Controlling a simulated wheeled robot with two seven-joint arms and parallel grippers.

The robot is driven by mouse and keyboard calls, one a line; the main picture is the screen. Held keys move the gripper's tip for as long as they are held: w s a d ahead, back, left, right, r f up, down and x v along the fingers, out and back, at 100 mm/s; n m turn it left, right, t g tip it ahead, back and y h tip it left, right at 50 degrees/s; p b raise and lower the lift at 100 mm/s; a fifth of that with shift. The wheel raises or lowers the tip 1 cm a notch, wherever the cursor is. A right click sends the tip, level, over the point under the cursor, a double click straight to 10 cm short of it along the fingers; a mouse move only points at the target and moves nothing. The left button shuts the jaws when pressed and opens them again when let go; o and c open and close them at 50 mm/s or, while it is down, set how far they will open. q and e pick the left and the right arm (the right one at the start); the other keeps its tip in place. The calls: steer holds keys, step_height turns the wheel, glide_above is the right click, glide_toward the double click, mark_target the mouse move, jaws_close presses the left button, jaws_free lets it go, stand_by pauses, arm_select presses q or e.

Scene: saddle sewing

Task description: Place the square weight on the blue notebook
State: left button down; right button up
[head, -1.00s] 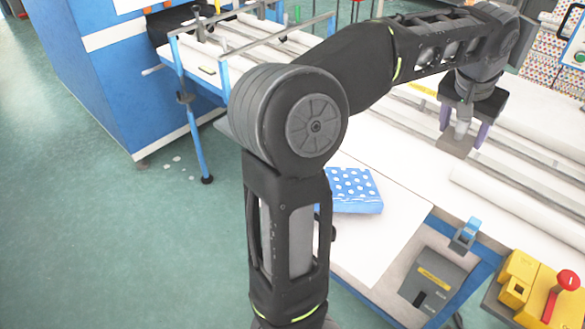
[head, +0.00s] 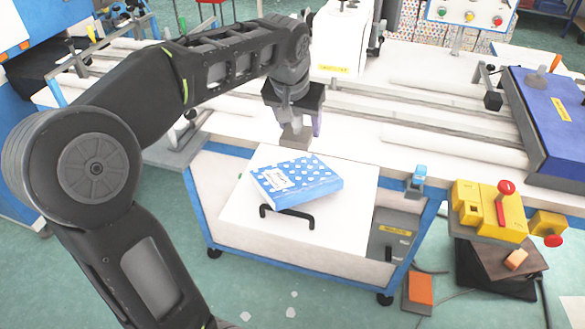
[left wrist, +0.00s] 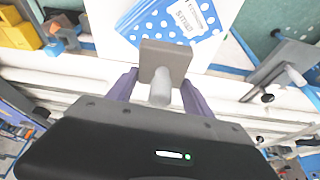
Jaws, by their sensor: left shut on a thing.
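The square weight (head: 294,137) is a grey-brown square plate with a knob on top. My left gripper (head: 297,118) is shut on its knob and holds it just behind the notebook's far edge. In the left wrist view the weight (left wrist: 166,58) hangs between the purple fingers (left wrist: 160,92), its plate overlapping the notebook's near edge in the picture. The blue notebook (head: 312,182), with white dots and a white label, lies on a white board. It also shows in the left wrist view (left wrist: 150,22). My right gripper is in neither view.
The white board (head: 345,222) has bare room around the notebook, and a black handle (head: 287,214) is at its front. White rollers (head: 450,145) and rails lie behind. A yellow control box (head: 488,210) with red knobs and a blue machine cover (head: 553,115) stand right.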

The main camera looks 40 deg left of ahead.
arm_select(q)
steer(key=shift+f, duration=3.05)
steer(key=shift+f, duration=1.85)
steer(key=shift+f, duration=0.1)
steer(key=shift+f, duration=0.15)
steer(key=shift+c, duration=2)
jaws_free()
